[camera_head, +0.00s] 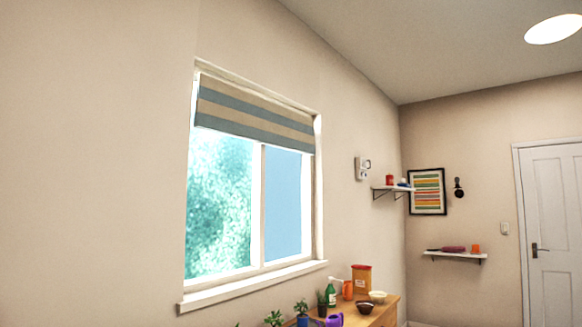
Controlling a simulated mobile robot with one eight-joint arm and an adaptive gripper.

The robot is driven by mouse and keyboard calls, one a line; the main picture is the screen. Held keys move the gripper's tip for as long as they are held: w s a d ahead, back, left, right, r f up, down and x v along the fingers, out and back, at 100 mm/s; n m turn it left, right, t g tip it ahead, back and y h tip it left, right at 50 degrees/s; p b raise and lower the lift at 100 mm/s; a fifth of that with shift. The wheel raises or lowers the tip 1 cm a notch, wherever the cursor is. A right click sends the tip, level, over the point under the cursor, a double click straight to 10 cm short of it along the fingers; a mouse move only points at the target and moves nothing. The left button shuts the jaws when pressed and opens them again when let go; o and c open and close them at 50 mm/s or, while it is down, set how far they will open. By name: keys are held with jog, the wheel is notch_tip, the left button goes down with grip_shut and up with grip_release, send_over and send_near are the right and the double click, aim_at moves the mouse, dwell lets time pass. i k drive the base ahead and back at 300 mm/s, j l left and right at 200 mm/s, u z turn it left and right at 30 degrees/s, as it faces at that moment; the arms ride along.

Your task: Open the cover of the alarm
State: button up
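A small white box (361,168) is fixed to the wall to the right of the window. It looks like the alarm, but it is far off and small. A darker rounded part shows at its right side, and I cannot tell whether this is a cover or whether a cover is open or shut. My gripper is not in view.
A shelf (394,188) with small items sits just right of the white box. Below is a wooden counter (385,311) with plants, bottles and bowls. A second shelf (455,255), a framed picture (428,191) and a white door (554,232) are on the far wall. The window (250,200) has a striped blind.

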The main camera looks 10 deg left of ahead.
aim_at(363, 162)
jog(key=i+z, duration=0.35)
jog(key=i, duration=4.85)
